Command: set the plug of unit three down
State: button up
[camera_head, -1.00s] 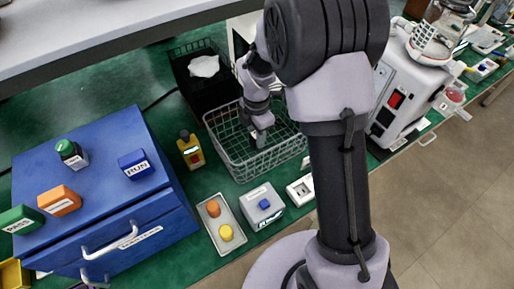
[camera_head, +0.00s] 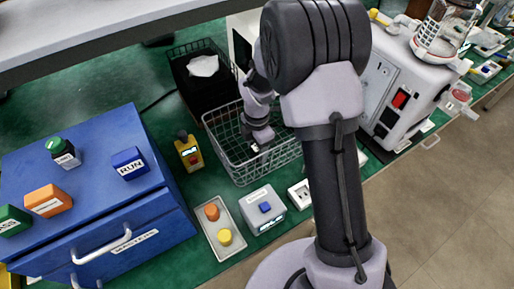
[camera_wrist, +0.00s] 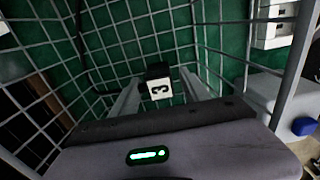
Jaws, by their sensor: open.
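A plug (camera_wrist: 160,86) with a black top and a white face marked "3" is between my gripper's fingers in the wrist view. My gripper (camera_wrist: 162,92) is open, with a finger on each side of the plug. I cannot tell whether either finger touches it. In the head view my gripper (camera_head: 259,146) points down inside the wire basket (camera_head: 226,160). The plug is too small to make out clearly there. The basket's mesh surrounds the plug in the wrist view, with green bench showing through.
A grey box with a blue button (camera_head: 263,209) and a white socket (camera_head: 299,193) stand in front of the basket. A yellow bottle (camera_head: 188,152) is left of it. A black bin (camera_head: 182,80) stands behind. A pump machine (camera_head: 388,95) is to the right.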

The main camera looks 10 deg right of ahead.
notch_tip(320, 180, up, 13)
jog(key=p, duration=0.5)
notch_tip(320, 180, up, 10)
jog(key=m+t, duration=0.2)
jog(key=m, duration=0.5)
send_over(257, 148)
jog(key=s, duration=0.4)
jog(key=s+r+m+t+y, duration=0.1)
jog(key=s+r+m, duration=0.3)
jog(key=s+m, duration=0.5)
jog(key=s+a+r+m+t+y, duration=0.1)
jog(key=s+r+m, duration=0.3)
jog(key=s+m, duration=0.5)
jog(key=shift+a+r+m+t, duration=0.3)
jog(key=shift+m+t, duration=0.2)
jog(key=shift+t, duration=0.4)
